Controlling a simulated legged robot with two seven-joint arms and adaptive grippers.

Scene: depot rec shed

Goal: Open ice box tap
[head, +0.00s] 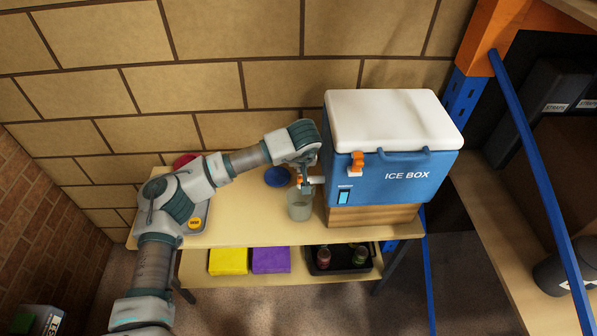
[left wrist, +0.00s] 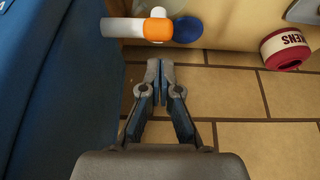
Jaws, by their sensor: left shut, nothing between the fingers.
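The blue ice box (head: 400,178) with a white lid stands on a wooden block on the table. Its white tap (head: 316,180) sticks out of its left side. In the left wrist view the tap (left wrist: 122,27) ends in an orange part (left wrist: 157,26). My left gripper (head: 304,186) is beside the tap in the head view, and its fingertips hide part of it. In the left wrist view the gripper (left wrist: 160,64) is shut and empty, with its tips a little apart from the orange part. A translucent cup (head: 299,207) stands below the tap. My right gripper is not in view.
A grey tray (head: 203,212) is at the left. The lower shelf bears yellow (head: 228,261) and purple (head: 270,259) blocks and a black tray (head: 374,262). Racking stands at the right.

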